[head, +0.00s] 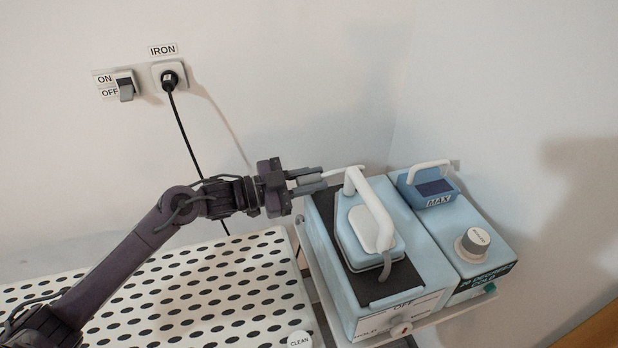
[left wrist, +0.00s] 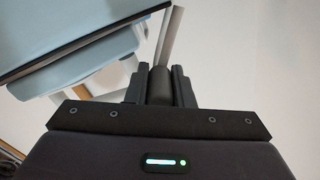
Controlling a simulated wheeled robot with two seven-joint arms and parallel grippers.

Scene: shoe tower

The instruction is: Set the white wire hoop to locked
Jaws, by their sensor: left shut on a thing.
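The white wire hoop (head: 345,171) shows as a thin pale bar at the back of the light blue iron station (head: 424,262). It runs from my left gripper's fingers towards the iron's raised handle. My left gripper (head: 308,182) is shut on the hoop's grey grip, at the station's back left corner. In the left wrist view, the grey grip (left wrist: 160,86) sits between the two dark fingers, with the pale bar (left wrist: 172,38) rising from it. The hoop's far end is hidden behind the iron. My right gripper is not in view.
An iron with a white handle (head: 372,208) stands on the station. A water tank marked MAX (head: 423,192) and a grey dial (head: 472,244) are to the right. A dotted ironing board (head: 200,290) lies at left. A black cord (head: 186,142) hangs from the wall socket.

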